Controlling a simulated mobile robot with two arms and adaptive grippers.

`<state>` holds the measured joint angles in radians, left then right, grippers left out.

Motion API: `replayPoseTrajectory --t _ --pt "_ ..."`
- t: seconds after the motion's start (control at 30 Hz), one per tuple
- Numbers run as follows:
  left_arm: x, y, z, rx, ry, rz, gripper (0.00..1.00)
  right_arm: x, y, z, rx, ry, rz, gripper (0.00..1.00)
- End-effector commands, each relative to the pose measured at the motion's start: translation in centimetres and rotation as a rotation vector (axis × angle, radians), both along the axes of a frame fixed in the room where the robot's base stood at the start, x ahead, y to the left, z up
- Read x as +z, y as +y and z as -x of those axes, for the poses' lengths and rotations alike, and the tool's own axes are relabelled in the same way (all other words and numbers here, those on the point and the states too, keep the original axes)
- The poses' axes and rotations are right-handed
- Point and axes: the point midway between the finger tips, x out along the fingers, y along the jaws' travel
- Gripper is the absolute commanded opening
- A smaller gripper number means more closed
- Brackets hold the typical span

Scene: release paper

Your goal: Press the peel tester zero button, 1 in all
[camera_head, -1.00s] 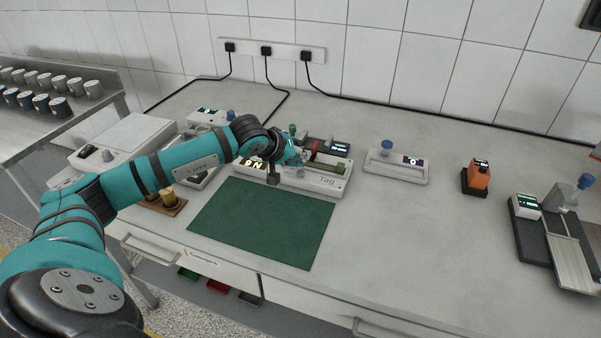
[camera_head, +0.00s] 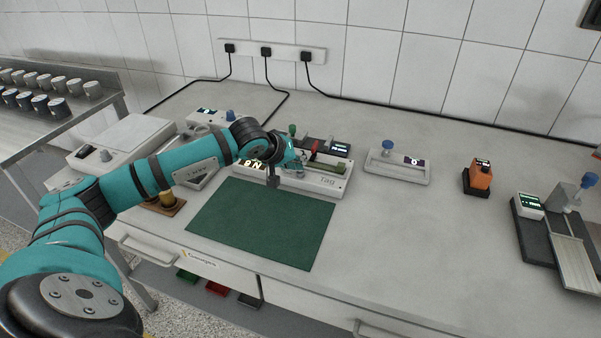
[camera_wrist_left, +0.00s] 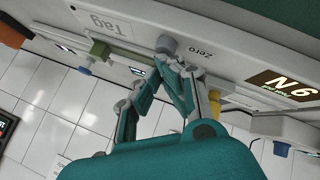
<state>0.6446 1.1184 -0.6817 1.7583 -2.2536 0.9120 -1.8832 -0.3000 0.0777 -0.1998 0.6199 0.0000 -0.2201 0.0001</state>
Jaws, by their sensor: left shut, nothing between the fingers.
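The peel tester (camera_head: 308,185) is a long light-grey unit behind the green mat, with a "Tag" label and a lit display (camera_head: 252,164) near its left end. In the left wrist view, a round grey knob-like button (camera_wrist_left: 166,43) sits beside the word "Zero" on the tester (camera_wrist_left: 225,62). My left gripper (camera_head: 273,181) is at the tester's front edge, between the display and the label. In the left wrist view its fingers (camera_wrist_left: 180,66) are together, empty and close to the button. I cannot tell whether they touch it. My right gripper is not in view.
The green mat (camera_head: 262,225) lies in front, flat and clear. A brass-coloured weight set (camera_head: 166,203) stands left of it. A light-grey device (camera_head: 397,170) and an orange device (camera_head: 479,175) stand to the right, with free bench between. Cables run behind.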

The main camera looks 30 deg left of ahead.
Motion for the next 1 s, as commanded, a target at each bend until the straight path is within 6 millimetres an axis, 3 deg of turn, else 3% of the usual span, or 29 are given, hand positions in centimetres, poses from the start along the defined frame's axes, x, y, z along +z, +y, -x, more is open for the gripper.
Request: replayPoseTrajectory --t 1.0 --pt "-0.70 -0.03 0.04 -0.001 0.002 0.000 0.00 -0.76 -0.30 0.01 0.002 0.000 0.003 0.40"
